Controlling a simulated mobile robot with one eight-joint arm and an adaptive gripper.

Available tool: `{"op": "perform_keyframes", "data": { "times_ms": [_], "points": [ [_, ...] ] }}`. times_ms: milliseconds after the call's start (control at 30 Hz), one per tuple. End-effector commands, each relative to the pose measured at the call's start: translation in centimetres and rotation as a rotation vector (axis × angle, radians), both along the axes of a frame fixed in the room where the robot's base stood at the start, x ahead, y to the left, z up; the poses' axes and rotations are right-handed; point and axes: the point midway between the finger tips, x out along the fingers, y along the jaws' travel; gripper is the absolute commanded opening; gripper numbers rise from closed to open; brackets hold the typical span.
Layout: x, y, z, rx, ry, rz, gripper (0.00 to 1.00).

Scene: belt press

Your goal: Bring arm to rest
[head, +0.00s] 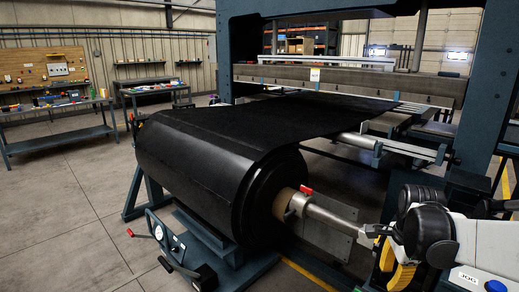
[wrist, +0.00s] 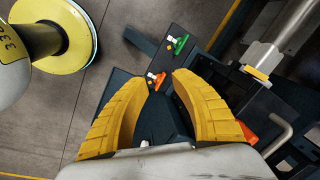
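My gripper (head: 388,268) is at the lower right of the head view, beside the end of the roll's shaft. In the wrist view its two yellow, ribbed fingers (wrist: 156,82) stand apart with a gap between the tips. Nothing shows held between them.
A large black belt roll (head: 205,175) rests on a blue stand and feeds into the press (head: 350,85). Its metal shaft (head: 330,213) reaches toward my gripper. A red-handled unit (head: 165,240) stands at front. Workbenches (head: 60,138) stand back left. Floor at left is clear.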

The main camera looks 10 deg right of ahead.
Motion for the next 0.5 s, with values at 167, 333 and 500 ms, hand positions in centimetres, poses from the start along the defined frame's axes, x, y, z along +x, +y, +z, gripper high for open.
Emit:
{"op": "perform_keyframes", "data": {
  "times_ms": [167,333,500],
  "points": [
    [-2.9,7.5,3.9,-0.139,-0.094,0.526,0.3],
    [-6.4,13.4,5.7,-0.314,-0.178,1.015,0.3],
    [-9.4,17.2,5.8,-0.488,-0.241,1.393,0.3]
  ]
}}
